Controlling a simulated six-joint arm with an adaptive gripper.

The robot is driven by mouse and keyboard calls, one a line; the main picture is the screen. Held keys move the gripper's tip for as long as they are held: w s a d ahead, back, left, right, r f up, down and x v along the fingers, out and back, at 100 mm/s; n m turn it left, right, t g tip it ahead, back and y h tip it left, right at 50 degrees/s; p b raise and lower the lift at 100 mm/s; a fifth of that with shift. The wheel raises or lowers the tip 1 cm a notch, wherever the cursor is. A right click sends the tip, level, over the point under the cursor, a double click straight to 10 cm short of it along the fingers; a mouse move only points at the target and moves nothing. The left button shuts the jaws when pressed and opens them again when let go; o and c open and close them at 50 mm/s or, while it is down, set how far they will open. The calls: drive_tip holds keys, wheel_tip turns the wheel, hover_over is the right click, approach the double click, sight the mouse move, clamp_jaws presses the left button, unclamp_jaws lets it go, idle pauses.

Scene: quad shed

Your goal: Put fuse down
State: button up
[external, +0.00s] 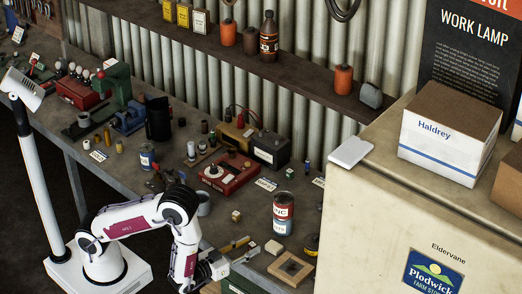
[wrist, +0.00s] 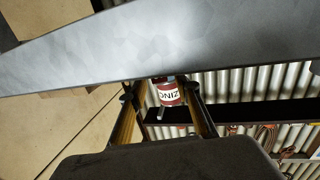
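My gripper (external: 212,268) is low at the front edge of the bench, at the bottom of the external view, and its fingers are too small to read there. In the wrist view my gripper (wrist: 160,94) has its two fingers well apart. A small pale cylinder (wrist: 162,112) shows between the fingers, in front of the red and white ZINC can (wrist: 169,94); no finger visibly touches it. I cannot tell whether it is the fuse. No fuse can be made out for certain in the external view, where the can (external: 283,213) stands upright on the bench.
The grey bench (external: 250,205) is crowded with tools, a red box (external: 230,173) and a battery (external: 270,150). A cream cabinet (external: 400,220) blocks the right side. A grey slab (wrist: 150,45) crosses the wrist view.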

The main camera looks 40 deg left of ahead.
drive_tip(key=shift+d+v, duration=0.2)
drive_tip(key=shift+v, duration=0.7)
drive_tip(key=shift+d+v, duration=0.15)
drive_tip(key=shift+v, duration=2)
drive_tip(key=shift+r, duration=0.1)
drive_tip(key=shift+o, duration=0.6)
drive_tip(key=shift+w, duration=0.1)
drive_tip(key=shift+w+r, duration=0.1)
drive_tip(key=shift+r, duration=0.1)
drive_tip(key=r, duration=0.1)
drive_tip(key=w+r+n, duration=0.1)
drive_tip(key=r, duration=0.1)
drive_tip(key=w+a+r+n+y, duration=0.1)
drive_tip(key=shift+r+t, duration=0.35)
drive_tip(key=shift+t, duration=0.05)
wheel_tip(320, 180, up, 3)
drive_tip(key=w+a+n+g+y, duration=0.1)
drive_tip(key=w+a+n+y, duration=0.1)
drive_tip(key=m+g+h, duration=0.2)
drive_tip(key=m+g, duration=0.2)
drive_tip(key=g, duration=0.2)
approach(252, 247)
drive_tip(key=w+f, duration=0.2)
drive_tip(key=shift+w+a+f, duration=0.1)
drive_tip(key=shift+w+a, duration=0.1)
drive_tip(key=shift+w, duration=0.05)
